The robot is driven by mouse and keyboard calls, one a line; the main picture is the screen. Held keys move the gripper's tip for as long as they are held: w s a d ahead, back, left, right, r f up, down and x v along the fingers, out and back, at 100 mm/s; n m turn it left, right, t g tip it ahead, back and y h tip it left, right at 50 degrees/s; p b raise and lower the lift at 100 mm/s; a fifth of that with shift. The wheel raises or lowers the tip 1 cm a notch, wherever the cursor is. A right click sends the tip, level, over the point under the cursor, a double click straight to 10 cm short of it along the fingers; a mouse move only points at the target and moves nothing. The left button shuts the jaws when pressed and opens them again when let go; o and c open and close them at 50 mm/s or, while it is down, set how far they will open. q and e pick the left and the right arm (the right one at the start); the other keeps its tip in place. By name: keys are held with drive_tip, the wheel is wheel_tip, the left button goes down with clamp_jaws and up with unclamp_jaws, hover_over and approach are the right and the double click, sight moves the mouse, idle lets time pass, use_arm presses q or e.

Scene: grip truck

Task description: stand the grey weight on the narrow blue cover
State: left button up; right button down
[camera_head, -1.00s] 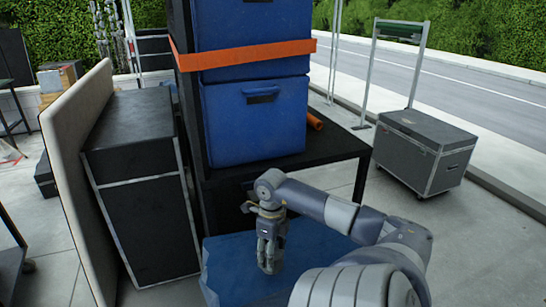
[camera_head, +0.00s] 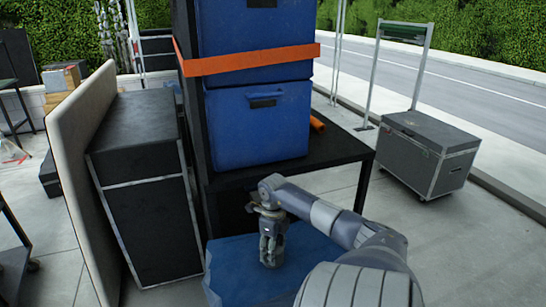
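The narrow blue cover (camera_head: 235,279) lies low in front of the black table, with its left edge and part of its top in view. My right arm reaches over it from the right and hides part of it. My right gripper (camera_head: 271,262) points down over the cover. A grey rounded shape shows at its fingertips; I cannot tell whether this is the grey weight or the fingers themselves. I cannot tell whether it touches the cover. No separate grey weight stands out elsewhere. My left gripper is not in view.
Blue bins (camera_head: 262,128) with an orange strap (camera_head: 250,59) stand on the black table (camera_head: 335,152), close behind my gripper. A tall black case (camera_head: 145,225) and a leaning panel (camera_head: 82,180) are at left. A grey wheeled case (camera_head: 425,155) is at right. Floor is clear there.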

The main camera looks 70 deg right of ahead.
idle(0.3)
drive_tip(key=c, duration=0.6)
unclamp_jaws()
drive_tip(key=shift+a+f, duration=0.1)
drive_tip(key=shift+f, duration=0.1)
drive_tip(key=shift+o, duration=0.2)
drive_tip(key=shift+s+r, duration=0.1)
wheel_tip(320, 180, up, 12)
drive_tip(key=shift+r+b, duration=0.1)
drive_tip(key=shift+b, duration=0.6)
